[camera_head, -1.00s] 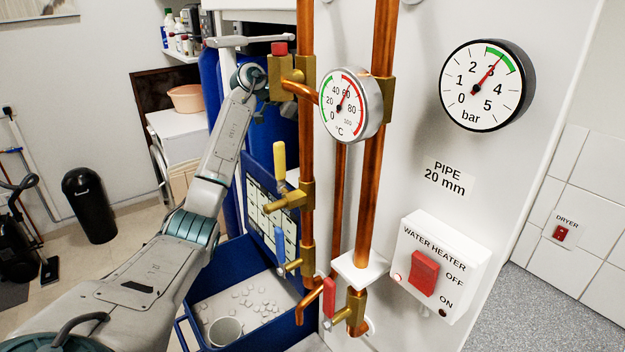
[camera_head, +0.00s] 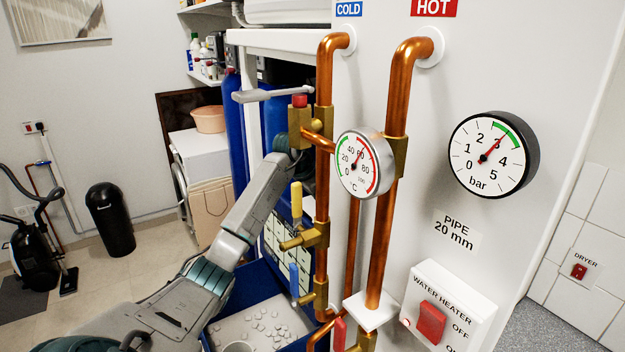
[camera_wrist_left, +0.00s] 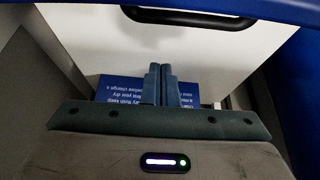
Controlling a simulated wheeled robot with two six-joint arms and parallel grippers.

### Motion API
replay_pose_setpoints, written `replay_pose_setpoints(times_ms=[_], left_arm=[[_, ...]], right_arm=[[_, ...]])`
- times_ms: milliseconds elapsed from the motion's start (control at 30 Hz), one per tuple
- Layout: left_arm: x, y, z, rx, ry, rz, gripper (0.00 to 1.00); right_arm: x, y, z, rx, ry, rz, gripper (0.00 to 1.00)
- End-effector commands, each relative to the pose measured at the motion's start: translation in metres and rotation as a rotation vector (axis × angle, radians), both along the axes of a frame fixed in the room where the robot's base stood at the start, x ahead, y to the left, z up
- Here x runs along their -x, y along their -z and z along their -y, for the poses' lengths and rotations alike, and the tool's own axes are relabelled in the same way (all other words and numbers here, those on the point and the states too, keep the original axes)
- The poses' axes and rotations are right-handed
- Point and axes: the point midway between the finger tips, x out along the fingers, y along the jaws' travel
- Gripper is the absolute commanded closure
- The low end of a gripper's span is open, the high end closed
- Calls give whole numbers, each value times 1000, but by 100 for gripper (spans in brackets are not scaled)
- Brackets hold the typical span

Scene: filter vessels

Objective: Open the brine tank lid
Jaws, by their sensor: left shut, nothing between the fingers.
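The blue brine tank (camera_head: 262,283) stands at the lower middle of the head view, with white salt tablets (camera_head: 262,326) visible inside. Its blue lid, with a printed sheet (camera_head: 275,240), stands raised at the tank's back, partly hidden by pipes and valves. My left arm reaches in from the left, and its hand is largely hidden behind the copper pipes above the lid. In the left wrist view my left gripper (camera_wrist_left: 162,84) is shut and empty, in front of a blue printed label (camera_wrist_left: 120,91) and a white surface. A black handle (camera_wrist_left: 190,18) lies beyond the fingertips.
Copper pipes (camera_head: 390,170) with valve levers and a thermometer (camera_head: 364,164) stand close to the right of my left arm. A water heater switch (camera_head: 432,322) is on the white panel. A black bin (camera_head: 110,220) stands on open floor at left.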

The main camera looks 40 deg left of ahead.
Motion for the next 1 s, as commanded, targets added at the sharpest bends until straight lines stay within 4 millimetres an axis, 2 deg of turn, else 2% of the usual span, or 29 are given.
replay_pose_setpoints(times_ms=[33,100,400,867,1000], left_arm=[[-4,7,3,2,0,-5,100],[6,7,-4,-5,-2,-4,100],[31,12,-10,-2,-1,-1,100],[34,14,-11,0,1,1,100],[34,17,-26,6,-1,21,100]], right_arm=[[0,-11,0,0,0,0,64],[1,-16,0,0,0,-1,64],[-1,-30,1,2,-1,1,64],[0,-30,1,2,-1,0,64],[-1,-20,-2,-2,1,2,64]])
